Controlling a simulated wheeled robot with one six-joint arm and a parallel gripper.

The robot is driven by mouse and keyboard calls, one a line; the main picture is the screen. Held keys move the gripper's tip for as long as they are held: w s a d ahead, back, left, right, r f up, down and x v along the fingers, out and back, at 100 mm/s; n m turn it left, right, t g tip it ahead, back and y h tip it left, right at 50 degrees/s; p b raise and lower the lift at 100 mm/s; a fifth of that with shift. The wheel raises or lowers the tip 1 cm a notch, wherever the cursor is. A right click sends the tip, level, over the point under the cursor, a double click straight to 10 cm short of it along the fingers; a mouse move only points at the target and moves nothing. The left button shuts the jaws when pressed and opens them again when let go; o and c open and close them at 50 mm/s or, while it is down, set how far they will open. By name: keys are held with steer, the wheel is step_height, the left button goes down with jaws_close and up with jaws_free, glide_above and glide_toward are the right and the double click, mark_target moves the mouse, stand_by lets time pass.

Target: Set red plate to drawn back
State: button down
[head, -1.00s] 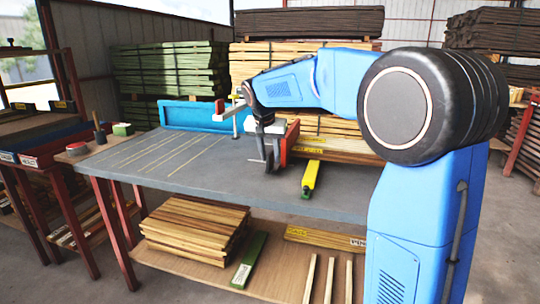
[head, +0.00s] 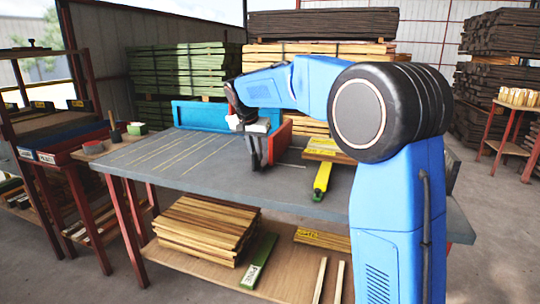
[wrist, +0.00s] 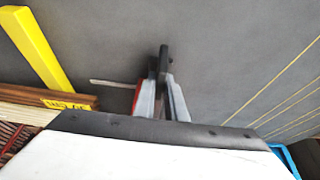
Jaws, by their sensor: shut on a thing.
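The red plate (head: 281,141) stands upright above the grey bench top (head: 215,165), towards its back edge. My gripper (head: 260,152) points down just left of the plate and close against it. In the wrist view my gripper (wrist: 162,85) has its fingers drawn together at a dark tip, shut on the plate's part. A thin strip of the red plate (wrist: 136,97) shows beside the left finger. The exact grip point is hidden by the fingers.
A yellow bar (head: 322,178) and boards (head: 327,148) lie to the right. A blue fence (head: 200,114) stands along the bench's back left. The lined left part of the bench is clear. Timber is stacked on the lower shelf (head: 205,225).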

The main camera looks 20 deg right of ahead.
steer(key=shift+w+a+r, duration=0.1)
steer(key=shift+w+a, duration=0.15)
steer(key=shift+a, duration=0.1)
steer(key=c, duration=1.8)
jaws_free()
steer(key=shift+w+a, duration=0.1)
steer(key=shift+a, duration=0.05)
steer(key=v, duration=1.7)
steer(key=shift+r, duration=0.15)
